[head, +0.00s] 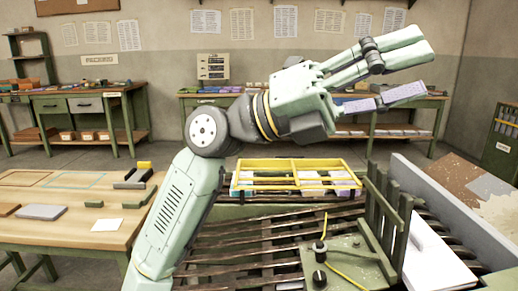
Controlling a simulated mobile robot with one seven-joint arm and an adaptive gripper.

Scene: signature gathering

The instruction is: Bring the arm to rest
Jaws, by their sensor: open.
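My gripper (418,72) is in the head view, raised above the machine and pointing to the right. Its two fingers are spread apart, with a lilac pad on the lower one. Nothing shows between them. My pale green arm rises from the lower left, bends at a round grey joint and runs right to the gripper. The gripper is in the air, apart from the surfaces below.
A yellow-framed tray (235,187) with papers stands below my arm. Upright green slats (385,205) and a grey side panel (440,205) rise to the right. A wooden table (45,232) is at left. Benches stand along the back wall.

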